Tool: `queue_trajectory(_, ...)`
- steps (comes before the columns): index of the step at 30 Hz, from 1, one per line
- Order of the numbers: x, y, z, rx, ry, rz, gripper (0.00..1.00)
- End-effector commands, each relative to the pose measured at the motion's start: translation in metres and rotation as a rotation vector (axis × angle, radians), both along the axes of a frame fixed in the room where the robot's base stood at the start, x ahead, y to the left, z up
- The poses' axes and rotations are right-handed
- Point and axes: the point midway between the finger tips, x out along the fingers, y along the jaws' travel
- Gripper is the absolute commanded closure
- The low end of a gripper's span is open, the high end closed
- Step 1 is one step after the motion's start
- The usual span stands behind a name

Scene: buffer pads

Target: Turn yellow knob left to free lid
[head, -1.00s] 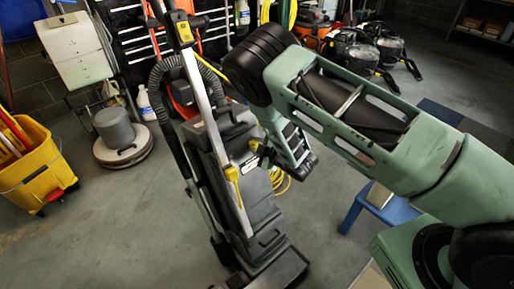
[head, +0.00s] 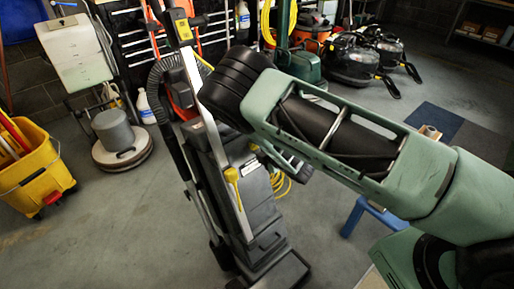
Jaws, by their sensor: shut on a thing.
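The dark grey upright cleaning machine (head: 215,165) stands in the middle of the floor in the head view, its lidded body facing right. A small yellow knob (head: 254,148) shows at the right edge of the body, partly hidden by my arm. My gripper (head: 264,154) is at this knob, mostly hidden behind my wrist and forearm. It is shut on the knob, though the fingertips are hard to make out. The lid looks closed against the body.
A yellow mop bucket (head: 35,180) stands at the left, beside a round floor polisher (head: 121,140). A blue stool (head: 372,212) is at the right under my arm. Black vacuums (head: 365,60) stand at the back. The floor at front left is clear.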

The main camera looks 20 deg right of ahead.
Motion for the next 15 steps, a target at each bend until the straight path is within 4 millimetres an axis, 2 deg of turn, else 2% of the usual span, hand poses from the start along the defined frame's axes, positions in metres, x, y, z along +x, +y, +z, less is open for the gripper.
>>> queue_trajectory(13, -0.0005, 0.0004, -0.0003, -0.01, -0.002, 0.005, 0.92)
queue_trajectory(14, -0.0005, 0.0004, -0.0003, -0.01, -0.002, 0.005, 0.67)
queue_trajectory(15, -0.0005, 0.0004, -0.0003, -0.01, -0.002, 0.005, 0.55)
